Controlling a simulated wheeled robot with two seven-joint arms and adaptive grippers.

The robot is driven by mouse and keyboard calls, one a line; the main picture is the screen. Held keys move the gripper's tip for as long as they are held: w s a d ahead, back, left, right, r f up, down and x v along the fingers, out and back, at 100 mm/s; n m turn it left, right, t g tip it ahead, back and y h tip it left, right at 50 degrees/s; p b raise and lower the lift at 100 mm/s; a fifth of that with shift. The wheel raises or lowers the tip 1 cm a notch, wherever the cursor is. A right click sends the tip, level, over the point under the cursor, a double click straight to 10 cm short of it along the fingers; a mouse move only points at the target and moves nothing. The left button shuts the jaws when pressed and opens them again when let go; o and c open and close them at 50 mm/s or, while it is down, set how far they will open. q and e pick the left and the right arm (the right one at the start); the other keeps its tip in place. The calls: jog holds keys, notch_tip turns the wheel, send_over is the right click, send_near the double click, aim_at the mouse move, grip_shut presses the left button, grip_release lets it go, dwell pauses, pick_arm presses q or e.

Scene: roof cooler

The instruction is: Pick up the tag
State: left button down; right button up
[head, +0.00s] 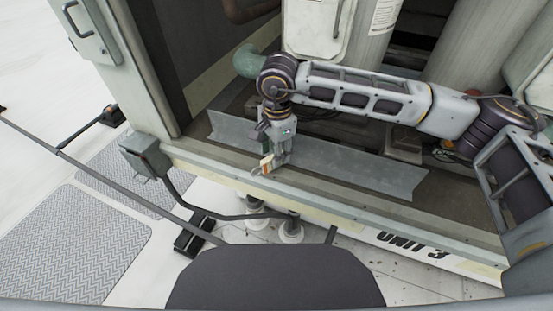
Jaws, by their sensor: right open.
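A small tag (266,165), pale with an orange-red part, shows at the fingertips of my right gripper (274,168). It is by the front ledge of the cooler unit. My right gripper points down, its fingers open beside or around the tag; I cannot tell whether they touch it. The fingers hide part of the tag. My left gripper is not in view.
A grey angled metal strip (340,168) lies along the unit's floor behind the ledge (335,205). A grey box (146,156) with a black cable is at the ledge's left end. Tall grey cylinders (490,50) stand behind. Patterned mats (75,245) lie on the roof at left.

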jog(key=shift+f, duration=1.35)
grip_shut()
